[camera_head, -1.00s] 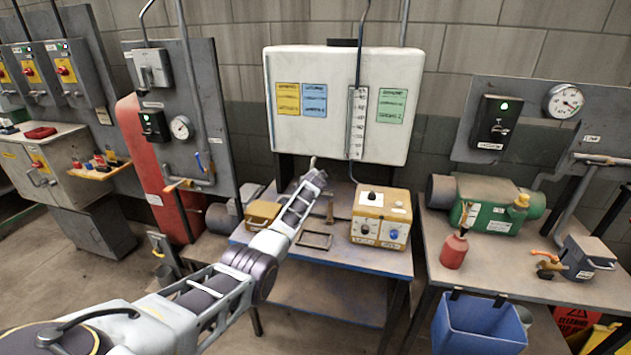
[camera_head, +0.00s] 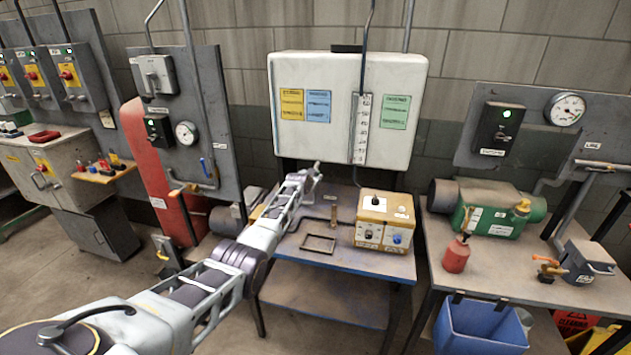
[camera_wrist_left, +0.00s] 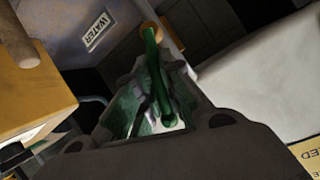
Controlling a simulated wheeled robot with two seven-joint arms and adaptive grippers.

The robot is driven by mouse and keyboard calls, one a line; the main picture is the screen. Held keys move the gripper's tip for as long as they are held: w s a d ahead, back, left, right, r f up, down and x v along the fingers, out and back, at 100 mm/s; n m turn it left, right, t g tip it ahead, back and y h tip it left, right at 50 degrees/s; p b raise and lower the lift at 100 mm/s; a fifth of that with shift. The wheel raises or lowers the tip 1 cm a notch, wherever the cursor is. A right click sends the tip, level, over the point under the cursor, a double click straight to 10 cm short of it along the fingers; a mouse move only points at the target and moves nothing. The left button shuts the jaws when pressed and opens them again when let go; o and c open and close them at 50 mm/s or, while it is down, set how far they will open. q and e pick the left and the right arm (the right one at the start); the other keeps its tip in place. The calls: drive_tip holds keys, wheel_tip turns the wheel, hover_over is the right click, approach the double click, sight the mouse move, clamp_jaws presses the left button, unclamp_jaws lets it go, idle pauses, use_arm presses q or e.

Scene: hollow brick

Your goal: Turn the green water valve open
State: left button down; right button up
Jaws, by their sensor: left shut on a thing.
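The green water valve shows in the left wrist view as a long green lever (camera_wrist_left: 153,62) with a brass-coloured part at its top end. A WATER label (camera_wrist_left: 95,30) is on the panel beside it. My left gripper (camera_wrist_left: 155,98) is shut around the lever's lower part, with a finger on each side. In the head view my left arm reaches in from the left, and the left gripper (camera_head: 312,176) is small below the white tank. The valve cannot be made out there. My right gripper is in neither view.
The white tank (camera_head: 345,75) hangs behind my gripper. A tan control box (camera_head: 383,222) stands on the blue-edged table (camera_head: 350,266) to its right. A small dark frame (camera_head: 318,244) lies on that table. A green pump (camera_head: 490,215) and a red bottle (camera_head: 456,255) are further right.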

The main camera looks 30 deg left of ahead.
use_arm(q)
drive_tip(key=shift+w+a+r+n+t+h+b, duration=0.1)
drive_tip(key=shift+a+r+n+t+h+b, duration=0.35)
drive_tip(key=shift+b, duration=0.45)
drive_tip(key=shift+a+r+n+h+b, duration=0.25)
drive_tip(key=shift+n+h+b, duration=0.1)
drive_tip(key=shift+n+b, duration=0.4)
drive_tip(key=shift+a+b, duration=0.15)
drive_tip(key=shift+b, duration=0.2)
drive_tip(key=shift+r, duration=0.1)
drive_tip(key=c, duration=1.6)
unclamp_jaws()
drive_tip(key=shift+o, duration=0.4)
drive_tip(key=shift+f, duration=0.35)
drive_tip(key=shift+s+f, duration=0.1)
drive_tip(key=shift+s, duration=0.1)
drive_tip(key=shift+s, duration=0.2)
